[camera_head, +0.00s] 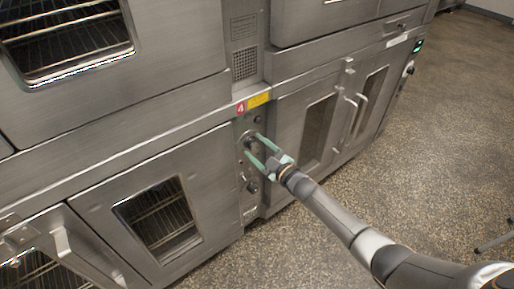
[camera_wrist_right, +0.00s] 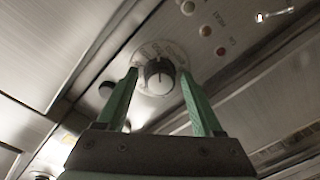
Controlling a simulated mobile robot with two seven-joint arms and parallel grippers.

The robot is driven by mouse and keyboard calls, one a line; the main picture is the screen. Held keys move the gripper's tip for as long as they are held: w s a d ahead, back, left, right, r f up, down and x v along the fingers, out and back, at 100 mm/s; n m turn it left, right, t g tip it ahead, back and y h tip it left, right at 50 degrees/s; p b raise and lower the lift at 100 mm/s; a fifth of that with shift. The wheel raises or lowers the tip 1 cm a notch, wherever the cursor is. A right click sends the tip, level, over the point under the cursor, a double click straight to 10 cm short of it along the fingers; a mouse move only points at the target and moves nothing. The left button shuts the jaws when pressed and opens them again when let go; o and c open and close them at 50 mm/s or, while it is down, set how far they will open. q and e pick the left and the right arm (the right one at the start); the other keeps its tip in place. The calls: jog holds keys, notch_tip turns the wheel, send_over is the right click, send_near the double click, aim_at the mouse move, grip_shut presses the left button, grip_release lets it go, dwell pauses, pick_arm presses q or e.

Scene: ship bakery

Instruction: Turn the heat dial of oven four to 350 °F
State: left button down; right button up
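Oven four's control panel (camera_head: 246,170) is the narrow strip below the red "4" label (camera_head: 240,108). The heat dial (camera_wrist_right: 159,78) is a black knob with a white marker line on a pale printed ring. The ring's numbers are too blurred to read. My right gripper (camera_head: 251,147) reaches the panel from the lower right. In the wrist view its green fingers (camera_wrist_right: 159,73) are open, one on each side of the dial, with a visible gap to the knob. My left gripper is not in view.
A second knob (camera_head: 252,188) sits lower on the panel. Small round lights (camera_wrist_right: 205,30) lie beside the dial in the wrist view. Oven doors with windows (camera_head: 160,215) and metal handles (camera_head: 358,110) flank the panel.

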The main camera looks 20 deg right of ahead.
jog(key=shift+o, duration=0.5)
jog(key=shift+s+d, duration=0.15)
jog(key=shift+s, duration=0.1)
jog(key=p+v, duration=0.3)
jog(key=v, duration=0.9)
